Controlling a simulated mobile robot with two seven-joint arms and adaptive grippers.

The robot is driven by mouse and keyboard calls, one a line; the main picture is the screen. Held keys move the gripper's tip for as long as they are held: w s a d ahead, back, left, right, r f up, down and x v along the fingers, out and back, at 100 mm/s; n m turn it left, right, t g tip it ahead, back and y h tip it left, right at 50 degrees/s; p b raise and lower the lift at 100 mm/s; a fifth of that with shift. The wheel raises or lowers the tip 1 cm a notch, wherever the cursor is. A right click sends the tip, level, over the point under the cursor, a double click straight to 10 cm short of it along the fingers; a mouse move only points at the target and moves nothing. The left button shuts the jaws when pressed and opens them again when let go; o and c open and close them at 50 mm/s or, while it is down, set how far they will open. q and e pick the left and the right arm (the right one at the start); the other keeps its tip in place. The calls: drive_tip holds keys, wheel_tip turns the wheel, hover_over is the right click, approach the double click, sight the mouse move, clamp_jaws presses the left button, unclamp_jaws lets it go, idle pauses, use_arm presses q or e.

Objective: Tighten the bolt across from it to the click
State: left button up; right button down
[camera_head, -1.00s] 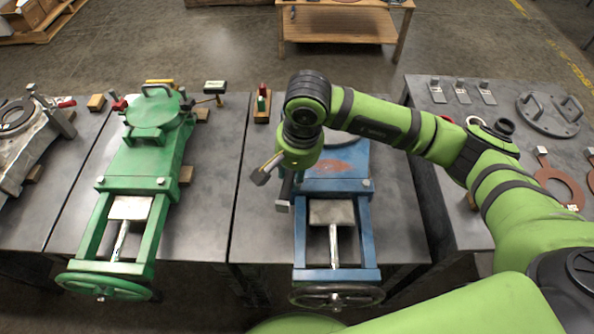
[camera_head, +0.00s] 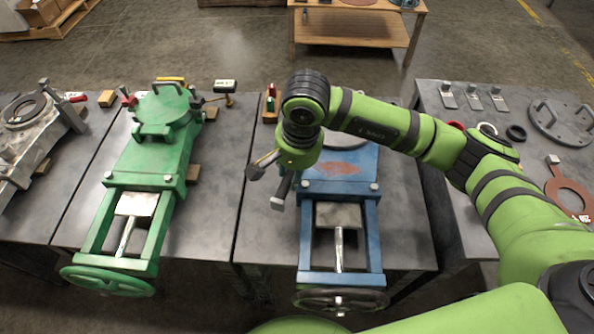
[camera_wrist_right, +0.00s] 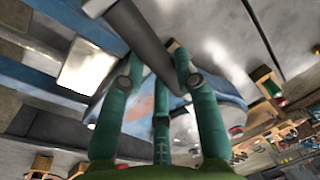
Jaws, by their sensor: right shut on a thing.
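The blue valve (camera_head: 340,240) lies on the middle table, with bolt heads at the front corners of its body, a left one (camera_head: 304,187) and a right one (camera_head: 374,187). My right gripper (camera_head: 280,167) is over its left side, pointing down and left. It is shut on a dark bar-like tool (camera_head: 282,189) with a pale block end, hanging left of the valve. In the right wrist view the bar (camera_wrist_right: 143,40) crosses between the teal fingers, with the blue valve behind. Whether the tool touches a bolt cannot be told; my arm hides the valve's far left. My left gripper is not in view.
A green valve (camera_head: 150,155) lies on the left table, a grey one (camera_head: 30,135) beyond it. A small wooden rack (camera_head: 270,108) stands behind my gripper. The right table holds a round plate (camera_head: 560,122) and rings. Bare tabletop lies between the green and blue valves.

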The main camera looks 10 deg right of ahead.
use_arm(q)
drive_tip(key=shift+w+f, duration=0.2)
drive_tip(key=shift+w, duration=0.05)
use_arm(e)
drive_tip(key=shift+w+a+m, duration=0.25)
drive_tip(key=shift+m, duration=0.05)
use_arm(q)
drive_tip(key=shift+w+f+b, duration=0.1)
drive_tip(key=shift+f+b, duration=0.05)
drive_tip(key=shift+b, duration=0.15)
use_arm(e)
drive_tip(key=shift+w+a+m, duration=0.2)
drive_tip(key=shift+a+m, duration=0.05)
drive_tip(key=shift+m, duration=0.05)
drive_tip(key=shift+a, duration=0.1)
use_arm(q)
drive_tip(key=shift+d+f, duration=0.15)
use_arm(e)
drive_tip(key=shift+w+a, duration=0.15)
drive_tip(key=shift+m, duration=0.3)
use_arm(q)
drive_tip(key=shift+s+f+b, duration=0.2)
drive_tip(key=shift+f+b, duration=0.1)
drive_tip(key=shift+b, duration=0.15)
use_arm(e)
drive_tip(key=shift+w+a+m, duration=0.4)
drive_tip(key=shift+w+a, duration=0.05)
drive_tip(key=shift+a, duration=0.15)
